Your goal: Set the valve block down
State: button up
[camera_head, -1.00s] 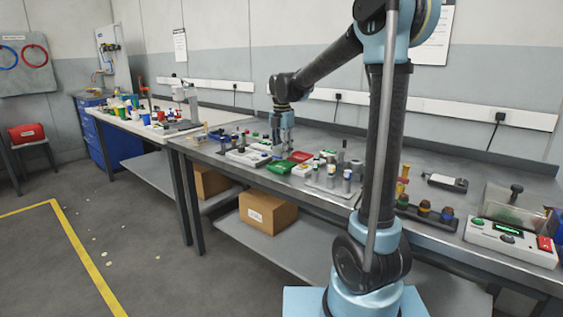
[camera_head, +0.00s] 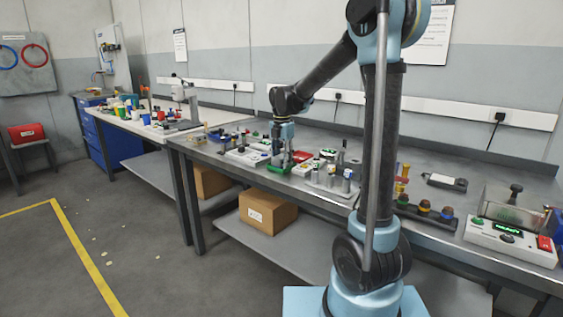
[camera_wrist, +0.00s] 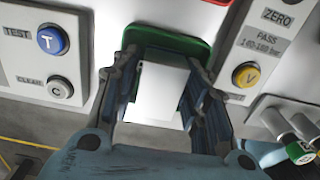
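The valve block (camera_wrist: 160,90) is a pale, box-shaped piece between the fingers of my gripper (camera_wrist: 162,75) in the wrist view. The fingers stand along its two sides and appear closed on it. Behind it is a green-edged pad (camera_wrist: 178,43), partly covered by the block and fingers. In the head view my gripper (camera_head: 281,158) points down at the green pad (camera_head: 285,169) on the bench. The block is too small to make out there, and whether its underside touches the pad is hidden.
Green-capped metal fittings (camera_wrist: 300,150) are at lower right. A grey stand with cylinders (camera_head: 330,184) is close right of my gripper.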

aim_at(282, 156)
notch_tip(282, 156, up, 12)
dwell(0.6)
